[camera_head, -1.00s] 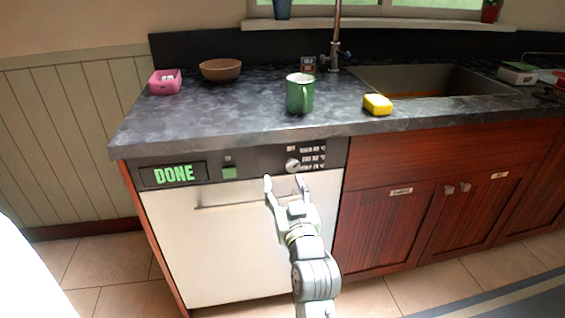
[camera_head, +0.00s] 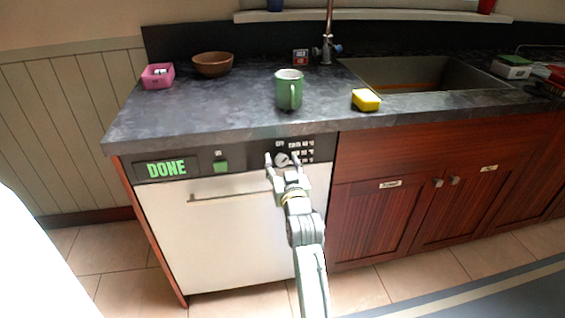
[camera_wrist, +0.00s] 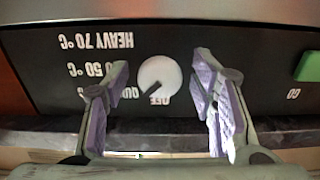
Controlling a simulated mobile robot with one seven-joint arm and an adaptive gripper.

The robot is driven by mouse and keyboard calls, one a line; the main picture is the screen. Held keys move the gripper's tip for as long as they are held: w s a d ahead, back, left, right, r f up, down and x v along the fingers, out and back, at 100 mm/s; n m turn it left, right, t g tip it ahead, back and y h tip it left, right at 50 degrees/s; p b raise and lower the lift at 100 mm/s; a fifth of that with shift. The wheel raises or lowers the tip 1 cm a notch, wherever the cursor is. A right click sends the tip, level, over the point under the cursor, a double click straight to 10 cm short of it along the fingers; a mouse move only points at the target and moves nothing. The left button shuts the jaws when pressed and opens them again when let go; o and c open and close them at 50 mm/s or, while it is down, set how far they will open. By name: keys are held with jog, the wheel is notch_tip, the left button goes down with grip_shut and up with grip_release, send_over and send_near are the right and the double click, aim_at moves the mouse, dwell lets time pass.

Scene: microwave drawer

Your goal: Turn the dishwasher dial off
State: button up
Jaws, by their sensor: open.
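The dishwasher dial (camera_wrist: 160,76) is a round white knob on the dark control panel; it also shows in the head view (camera_head: 282,160). The wrist view shows the panel upside down. The dial's dark pointer mark slants to the lower left there, between the OFF label (camera_wrist: 158,99) and the partly hidden QU label (camera_wrist: 127,98). My gripper (camera_head: 283,158) is open in front of the panel. In the wrist view, its purple-padded fingers (camera_wrist: 160,88) stand on both sides of the dial, with gaps visible. I cannot tell how deep the fingertips reach.
The dishwasher (camera_head: 235,235) has a green GO button (camera_head: 221,166), a DONE display (camera_head: 166,168) and a door handle (camera_head: 230,196). The countertop (camera_head: 220,105) overhangs just above the panel and holds a green mug (camera_head: 287,88), sponge (camera_head: 366,99), pink box (camera_head: 157,76) and bowl (camera_head: 212,64).

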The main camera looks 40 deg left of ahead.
jog(key=shift+c, duration=0.2)
jog(key=c, duration=1.1)
jog(key=shift+b, duration=0.4)
jog(key=n+b, duration=0.3)
jog(key=shift+f+n, duration=0.15)
jog(key=shift+n, duration=0.25)
jog(key=n+b, duration=0.3)
jog(key=n, duration=0.2)
jog(key=shift+b, duration=0.4)
jog(key=shift+r, duration=0.2)
jog(key=o, duration=1.1)
